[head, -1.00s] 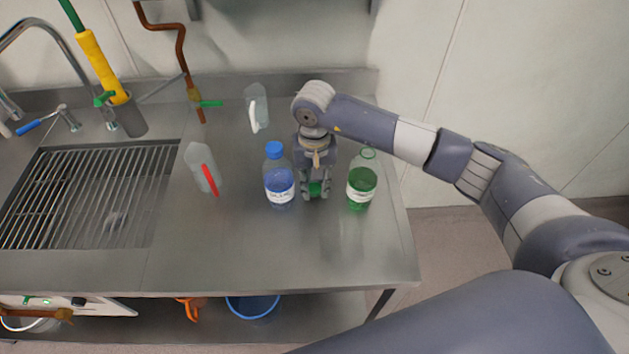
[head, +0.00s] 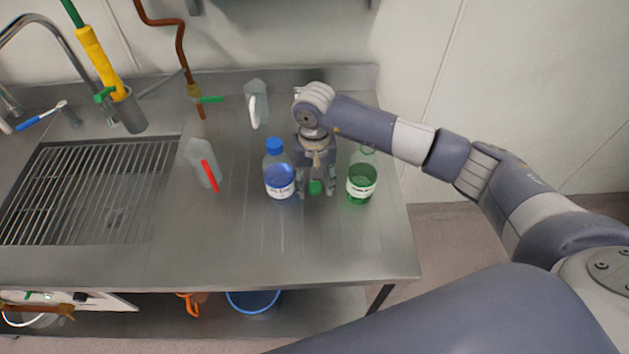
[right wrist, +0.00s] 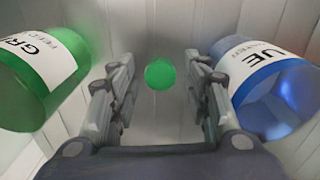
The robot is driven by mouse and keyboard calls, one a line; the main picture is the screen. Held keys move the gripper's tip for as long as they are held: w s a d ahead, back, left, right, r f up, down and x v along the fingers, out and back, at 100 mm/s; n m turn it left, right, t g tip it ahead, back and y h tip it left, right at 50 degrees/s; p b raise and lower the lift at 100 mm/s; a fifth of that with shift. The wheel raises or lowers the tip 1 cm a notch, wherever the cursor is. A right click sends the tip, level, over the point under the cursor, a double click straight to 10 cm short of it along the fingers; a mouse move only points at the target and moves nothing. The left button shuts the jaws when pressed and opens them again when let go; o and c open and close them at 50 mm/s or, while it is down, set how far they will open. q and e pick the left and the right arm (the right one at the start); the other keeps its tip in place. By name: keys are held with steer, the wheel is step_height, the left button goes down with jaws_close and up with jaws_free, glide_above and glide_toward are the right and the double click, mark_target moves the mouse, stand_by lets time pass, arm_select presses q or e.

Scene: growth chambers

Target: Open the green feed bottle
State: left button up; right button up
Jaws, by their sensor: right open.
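The green feed bottle (head: 361,184) stands upright on the steel counter, right of my right gripper (head: 316,190). Its neck shows no cap. A green cap (head: 315,187) lies on the counter between the spread fingers of my right gripper, which points down. The right wrist view shows the cap (right wrist: 160,74) between the two open fingers (right wrist: 160,72), with a gap on each side. The green bottle (right wrist: 45,75) is at the left there. My left gripper is not in view.
A blue bottle (head: 278,178) with a blue cap stands close left of my right gripper. The sink grate (head: 85,190) is at left. The front counter is clear.

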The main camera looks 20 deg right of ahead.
mark_target(314, 186)
steer(key=shift+r, duration=0.25)
step_height(314, 186, up, 12)
steer(key=b, duration=0.4)
steer(key=shift+f, duration=0.15)
